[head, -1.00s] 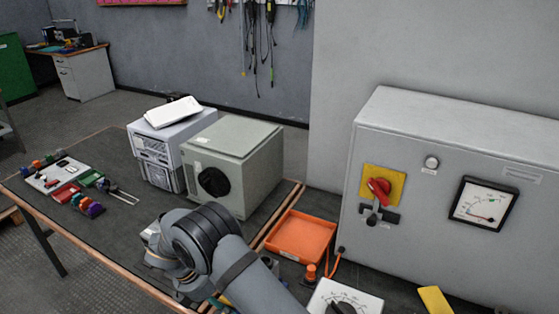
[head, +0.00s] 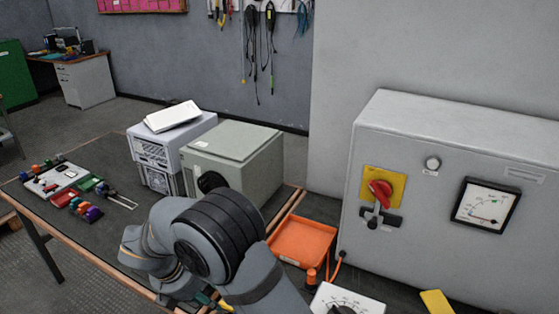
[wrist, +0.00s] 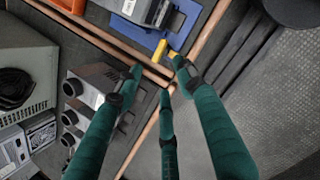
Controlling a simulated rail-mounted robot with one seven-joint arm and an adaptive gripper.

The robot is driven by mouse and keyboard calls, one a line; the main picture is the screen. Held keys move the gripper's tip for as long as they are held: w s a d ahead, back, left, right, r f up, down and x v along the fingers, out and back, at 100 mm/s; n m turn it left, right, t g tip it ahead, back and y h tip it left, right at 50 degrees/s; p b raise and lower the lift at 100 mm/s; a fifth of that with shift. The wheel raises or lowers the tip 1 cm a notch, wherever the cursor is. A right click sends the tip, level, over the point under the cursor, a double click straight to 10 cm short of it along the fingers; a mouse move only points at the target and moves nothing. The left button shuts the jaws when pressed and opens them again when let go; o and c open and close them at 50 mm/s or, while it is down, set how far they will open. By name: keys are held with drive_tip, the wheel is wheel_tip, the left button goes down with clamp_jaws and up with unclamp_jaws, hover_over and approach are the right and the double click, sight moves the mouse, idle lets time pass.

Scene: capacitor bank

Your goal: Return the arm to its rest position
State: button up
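My arm (head: 215,240) is folded at the bottom centre of the head view, above the near edge of the bench. Its gripper end is hidden or cut off there. In the wrist view my gripper (wrist: 160,78) shows three green fingers with dark joints. The fingertips are apart and nothing is held between them. They hang over copper-coloured edge strips (wrist: 148,130) and the side of a grey device with round knobs (wrist: 85,110). A small yellow piece (wrist: 160,50) lies beyond the tips, and I cannot tell any contact.
A grey-green box (head: 245,165) and a pale unit (head: 160,155) stand on the bench behind my arm. An orange tray (head: 303,241) lies to its right, before the grey cabinet (head: 420,130) with a red switch (head: 380,192). The bench's left holds small coloured parts (head: 80,205).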

drive_tip(key=shift+s+a+f+m+g+y, duration=0.1)
drive_tip(key=shift+s+a+f+m+y, duration=0.3)
drive_tip(key=shift+m, duration=0.9)
drive_tip(key=shift+s+a+f+m+g+y, duration=0.15)
drive_tip(key=shift+a+f+m, duration=0.3)
drive_tip(key=shift+m, duration=0.85)
drive_tip(key=shift+s+a+f+m+g+y, duration=0.1)
drive_tip(key=shift+s+a+f+m+y, duration=0.35)
drive_tip(key=shift+m, duration=0.85)
drive_tip(key=shift+w+a+r, duration=0.1)
drive_tip(key=shift+r, duration=0.1)
